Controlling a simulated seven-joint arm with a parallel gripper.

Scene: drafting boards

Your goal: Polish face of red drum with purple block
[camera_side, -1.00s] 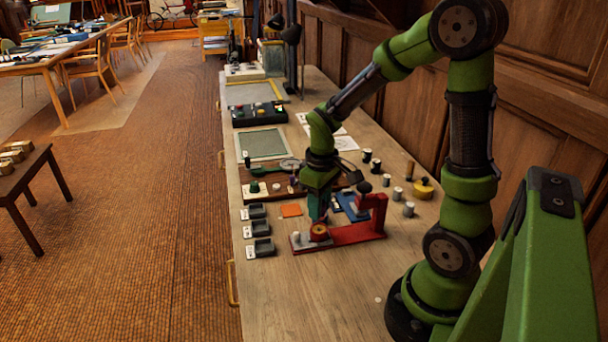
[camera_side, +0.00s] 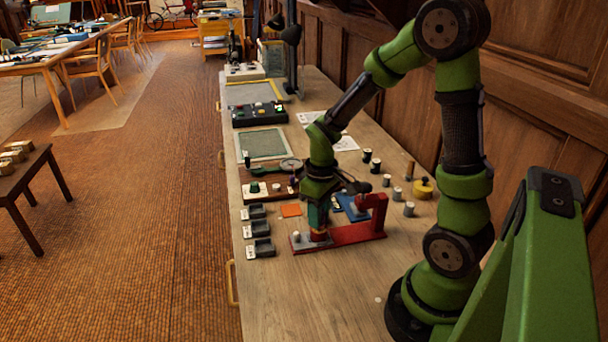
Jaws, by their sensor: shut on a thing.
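The red drum (camera_side: 319,238) sits on the red stand at the near middle of the bench, mostly covered from above by my gripper. My gripper (camera_side: 318,228) points straight down directly over the drum, with its fingertips at or just above the drum's face. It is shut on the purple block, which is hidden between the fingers. I cannot tell whether the block touches the face.
The red stand (camera_side: 352,235) has an upright arm at its right, close to my gripper. A blue plate (camera_side: 352,209) lies behind it. Dark trays (camera_side: 261,229) stand at the left, beside an orange square (camera_side: 291,210). Small cylinders stand at right. The near bench is clear.

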